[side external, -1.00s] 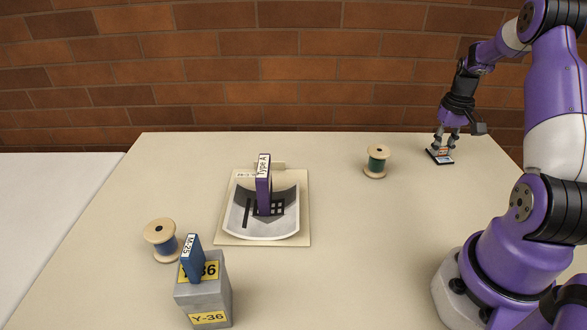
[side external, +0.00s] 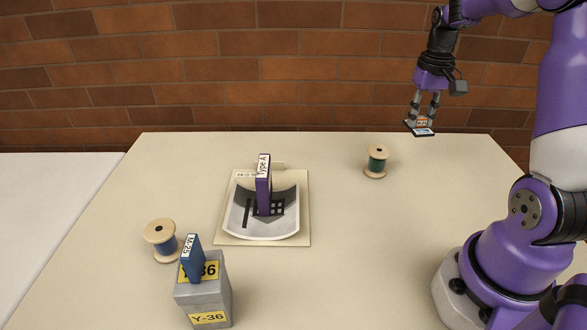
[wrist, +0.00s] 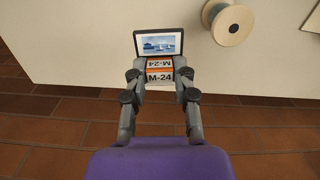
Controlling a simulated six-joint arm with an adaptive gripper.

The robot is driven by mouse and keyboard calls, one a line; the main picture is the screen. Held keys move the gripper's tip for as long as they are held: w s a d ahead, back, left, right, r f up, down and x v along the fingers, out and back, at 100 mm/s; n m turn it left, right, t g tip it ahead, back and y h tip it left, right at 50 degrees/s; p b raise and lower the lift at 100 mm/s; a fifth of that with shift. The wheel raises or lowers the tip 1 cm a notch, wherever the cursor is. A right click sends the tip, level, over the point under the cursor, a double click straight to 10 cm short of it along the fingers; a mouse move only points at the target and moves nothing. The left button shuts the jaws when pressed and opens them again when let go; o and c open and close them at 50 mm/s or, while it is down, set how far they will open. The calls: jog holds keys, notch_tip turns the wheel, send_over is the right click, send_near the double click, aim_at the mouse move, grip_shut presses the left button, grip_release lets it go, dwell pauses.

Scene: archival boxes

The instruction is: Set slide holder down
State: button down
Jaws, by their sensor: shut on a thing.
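The slide holder (side external: 421,129) has a dark frame around a small picture and an orange and white M-24 label. It hangs in the air above the table's far right edge in the side view. In the wrist view the slide holder (wrist: 159,43) shows its picture of boats on water, facing the camera. My gripper (side external: 424,117) is shut on its labelled block, with a finger on each side. The gripper also shows in the wrist view (wrist: 160,78). The underside of the holder is hidden.
A green spool (side external: 377,161) stands left of and below my gripper. A purple Type A binder (side external: 264,186) stands on a printed card on a board (side external: 230,236). A blue spool (side external: 161,240) and a grey Y-36 box (side external: 205,292) topped by a blue M-25 piece (side external: 192,258) are front left. The table's right-centre is clear.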

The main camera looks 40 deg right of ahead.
jog(key=w+a+n, duration=0.4)
jog(key=w+a, duration=0.1)
jog(key=a, duration=0.7)
jog(key=n, duration=1.2)
send_over(310, 325)
jog(key=f, duration=0.2)
notch_tip(310, 325, down, 8)
jog(key=shift+r, duration=0.2)
jog(key=shift+f, duration=0.1)
jog(key=c, duration=0.7)
grip_release()
jog(key=shift+o, duration=0.2)
